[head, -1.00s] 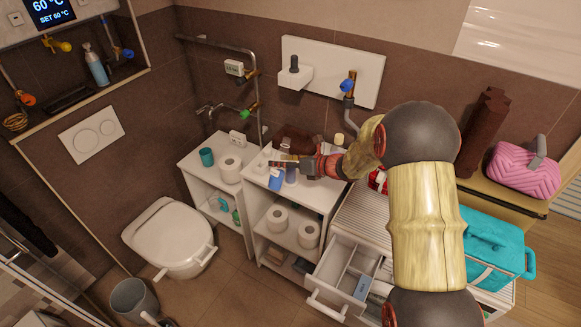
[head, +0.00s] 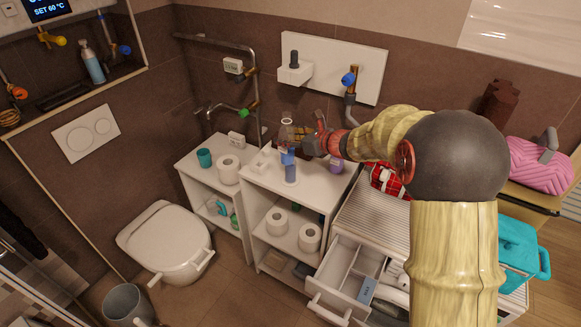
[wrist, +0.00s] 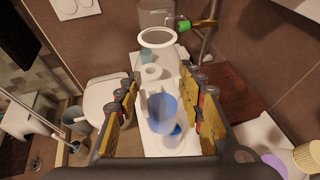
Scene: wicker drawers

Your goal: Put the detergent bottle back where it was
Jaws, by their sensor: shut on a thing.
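My gripper (head: 298,137) is shut on the detergent bottle (head: 287,120), a see-through thing with a pale ring at its upper end and blue lower down. It is held above the white shelf unit's top (head: 315,190). In the wrist view the pale ring (wrist: 157,38) shows beyond the fingers, and a blurred blue round part (wrist: 162,112) lies between them. A slim bluish bottle (head: 291,174) stands on the shelf top below, partly covered in the head view. I cannot tell how far above the top the held bottle is.
A purple item (head: 336,165) stands to the right on the top. A toilet roll (head: 229,169) and a teal cup (head: 204,158) are on the left unit. An open drawer (head: 345,275) juts out at the front. A green-handled tap (head: 243,113) is on the wall behind.

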